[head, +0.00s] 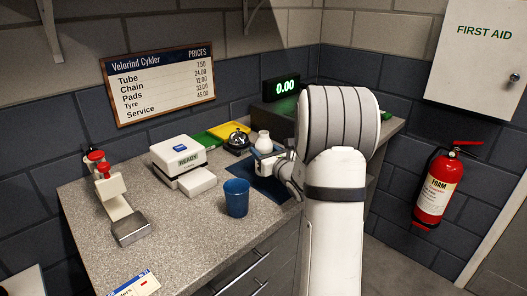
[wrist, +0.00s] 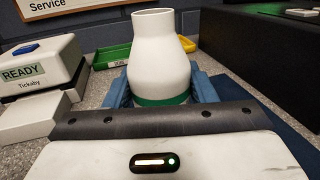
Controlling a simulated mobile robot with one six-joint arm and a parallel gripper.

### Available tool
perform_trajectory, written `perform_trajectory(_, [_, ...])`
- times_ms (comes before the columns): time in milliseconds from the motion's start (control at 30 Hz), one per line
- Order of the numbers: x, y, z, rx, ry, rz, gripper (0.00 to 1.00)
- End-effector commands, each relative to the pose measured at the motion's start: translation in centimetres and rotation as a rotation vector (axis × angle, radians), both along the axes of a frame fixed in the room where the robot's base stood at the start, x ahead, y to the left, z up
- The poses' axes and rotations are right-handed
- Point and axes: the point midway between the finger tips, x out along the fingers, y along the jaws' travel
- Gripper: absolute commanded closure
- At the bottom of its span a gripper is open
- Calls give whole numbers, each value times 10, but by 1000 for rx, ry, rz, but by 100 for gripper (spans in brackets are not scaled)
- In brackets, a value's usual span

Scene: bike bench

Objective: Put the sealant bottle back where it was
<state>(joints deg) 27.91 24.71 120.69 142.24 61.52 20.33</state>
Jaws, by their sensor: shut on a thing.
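The sealant bottle (wrist: 160,55) is white with a green band low on its body. It stands upright between the blue fingers of my gripper (wrist: 162,95), which is shut on it. In the head view the bottle (head: 262,141) shows above my gripper (head: 266,156), over or beside a dark blue mat (head: 272,187). The bottle's base is hidden by my gripper, so I cannot tell whether it touches the surface below.
A blue cup (head: 236,198) stands in front of the mat. A white READY device (head: 178,155), a bell (head: 237,141), green and yellow trays (head: 206,138) and a till display (head: 281,88) are around. A red-knobbed tool (head: 103,178) stands left. The bench's front middle (head: 180,240) is clear.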

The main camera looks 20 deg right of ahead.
Motion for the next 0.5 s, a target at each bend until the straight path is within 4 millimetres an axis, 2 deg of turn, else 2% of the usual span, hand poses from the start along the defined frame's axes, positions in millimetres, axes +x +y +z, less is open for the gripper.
perform_trajectory(33, [0,0,-1,0,0,0,48])
perform_trajectory(300, [0,1,0,0,0,1,28])
perform_trajectory(500, [0,1,0,0,0,1,28])
